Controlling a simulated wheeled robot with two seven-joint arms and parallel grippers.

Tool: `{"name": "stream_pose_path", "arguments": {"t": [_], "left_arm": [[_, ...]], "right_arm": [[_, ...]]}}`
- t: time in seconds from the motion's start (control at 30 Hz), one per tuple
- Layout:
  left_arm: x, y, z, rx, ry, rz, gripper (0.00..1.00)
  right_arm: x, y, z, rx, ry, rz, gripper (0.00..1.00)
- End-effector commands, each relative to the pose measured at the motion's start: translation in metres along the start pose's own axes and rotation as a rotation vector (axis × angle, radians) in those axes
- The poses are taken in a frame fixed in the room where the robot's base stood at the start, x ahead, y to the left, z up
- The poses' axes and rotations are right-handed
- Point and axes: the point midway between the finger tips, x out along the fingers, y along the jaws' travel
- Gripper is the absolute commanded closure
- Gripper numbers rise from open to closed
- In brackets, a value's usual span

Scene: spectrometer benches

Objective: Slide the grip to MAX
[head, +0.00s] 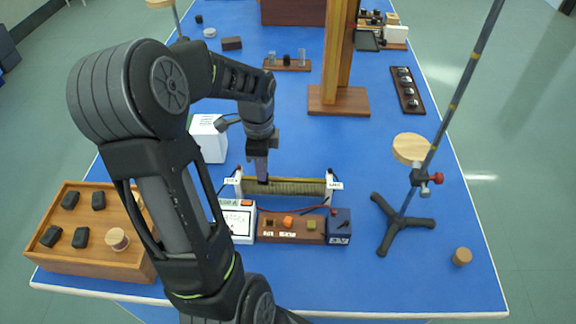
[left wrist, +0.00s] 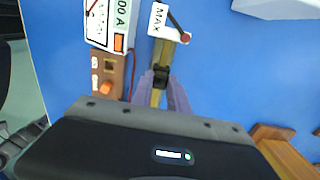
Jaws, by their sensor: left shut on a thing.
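The slide rheostat (head: 300,187) has a tan coil between two white-labelled end posts; it also shows in the left wrist view (left wrist: 165,54). The MAX label (left wrist: 158,20) is at the top there, beside a red terminal, and matches the left end post (head: 232,182) in the head view. The black grip (left wrist: 161,77) sits on the bar a short way from the MAX end. My left gripper (head: 262,177) comes down from above with its fingers shut on the grip, which they mostly hide in the head view. My right gripper is out of view.
A white meter (head: 238,220) and a wooden block with coloured pieces (head: 288,228) stand just in front of the rheostat. A white box (head: 208,138) is behind left. A tripod stand (head: 402,222) is at right, and a wooden tray (head: 65,260) at front left.

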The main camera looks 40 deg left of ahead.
Motion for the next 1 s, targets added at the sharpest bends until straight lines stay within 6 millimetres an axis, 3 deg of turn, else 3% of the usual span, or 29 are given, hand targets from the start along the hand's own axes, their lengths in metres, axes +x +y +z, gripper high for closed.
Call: {"name": "stream_pose_path", "arguments": {"t": [0.2, 0.63, 0.67, 0.9, 1.0], "left_arm": [[-0.001, -0.001, 0.034, -0.002, 0.001, -0.003, 1.0], [-0.001, -0.001, 0.043, 0.0, -0.003, -0.003, 1.0], [-0.001, -0.001, 0.043, 0.0, -0.003, -0.003, 0.78], [0.0, -0.001, 0.041, 0.0, -0.001, -0.002, 0.58], [0.0, -0.001, 0.041, 0.001, 0.0, -0.001, 0.58]], "right_arm": [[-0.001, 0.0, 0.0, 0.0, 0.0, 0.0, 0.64], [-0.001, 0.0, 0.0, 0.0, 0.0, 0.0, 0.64], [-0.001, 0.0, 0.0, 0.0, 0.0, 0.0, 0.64], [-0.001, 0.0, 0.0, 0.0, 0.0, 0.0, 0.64], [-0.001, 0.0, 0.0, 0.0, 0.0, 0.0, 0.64]]}}
